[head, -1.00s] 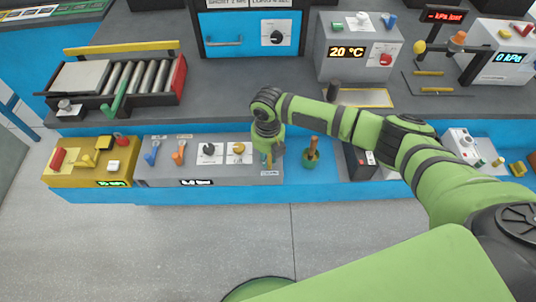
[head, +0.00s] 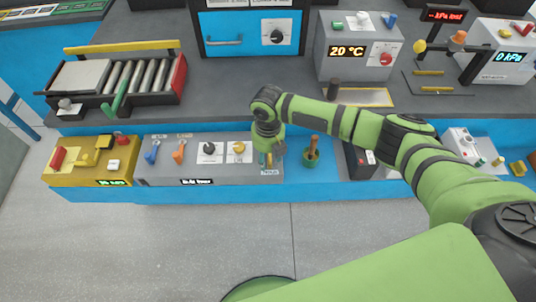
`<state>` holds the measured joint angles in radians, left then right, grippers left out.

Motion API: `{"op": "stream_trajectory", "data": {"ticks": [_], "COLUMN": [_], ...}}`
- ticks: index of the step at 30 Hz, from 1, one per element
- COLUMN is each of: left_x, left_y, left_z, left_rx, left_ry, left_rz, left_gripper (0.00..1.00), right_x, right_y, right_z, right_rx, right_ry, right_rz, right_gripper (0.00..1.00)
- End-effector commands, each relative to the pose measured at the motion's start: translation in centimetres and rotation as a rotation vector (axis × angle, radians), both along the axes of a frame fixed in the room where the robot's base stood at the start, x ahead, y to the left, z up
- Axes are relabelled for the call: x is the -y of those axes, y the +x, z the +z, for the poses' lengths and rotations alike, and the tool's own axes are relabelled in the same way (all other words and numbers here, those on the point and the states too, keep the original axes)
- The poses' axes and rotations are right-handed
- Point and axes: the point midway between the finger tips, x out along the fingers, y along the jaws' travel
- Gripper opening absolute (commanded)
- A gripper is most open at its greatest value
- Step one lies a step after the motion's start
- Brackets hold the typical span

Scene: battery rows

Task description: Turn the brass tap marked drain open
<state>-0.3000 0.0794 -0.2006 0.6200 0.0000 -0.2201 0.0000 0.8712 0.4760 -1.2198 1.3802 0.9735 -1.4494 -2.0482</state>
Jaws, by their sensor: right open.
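The grey control box (head: 217,172) stands on the lower blue ledge. The brass tap (head: 269,160) is at its right end, above a small white label (head: 271,172) too small to read surely. My right gripper (head: 270,154) points down over this end of the box, open, with its fingers around or just beside the tap. The fingers and wrist hide much of the tap, so its handle angle and any contact cannot be told. My left gripper is not in view.
On the grey box are blue and orange levers (head: 178,151), a black knob (head: 209,149) and a yellow knob (head: 239,148). A green pot with a wooden handle (head: 312,153) stands close right of the gripper. A yellow box (head: 92,160) is at left.

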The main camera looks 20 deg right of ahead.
Motion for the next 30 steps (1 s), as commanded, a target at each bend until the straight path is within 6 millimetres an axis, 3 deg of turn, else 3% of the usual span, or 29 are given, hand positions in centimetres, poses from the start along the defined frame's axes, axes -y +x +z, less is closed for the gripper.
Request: {"op": "stream_trajectory", "data": {"ticks": [7,15,21,30], "left_x": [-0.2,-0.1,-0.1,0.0], "left_y": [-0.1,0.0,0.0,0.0], "left_z": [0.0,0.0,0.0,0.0], "left_rx": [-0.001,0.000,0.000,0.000], "left_ry": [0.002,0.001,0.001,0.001], "left_rz": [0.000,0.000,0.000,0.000], "left_gripper": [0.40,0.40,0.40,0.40], "right_x": [0.0,0.0,0.0,0.0], "right_y": [0.2,0.2,0.1,0.0], "right_z": [1.9,7.6,10.8,12.1], "right_rx": [0.005,0.005,0.002,0.000], "right_ry": [0.002,0.001,0.001,0.000], "right_rz": [-0.001,0.000,0.001,0.000], "right_gripper": [0.46,0.46,0.46,0.46]}}
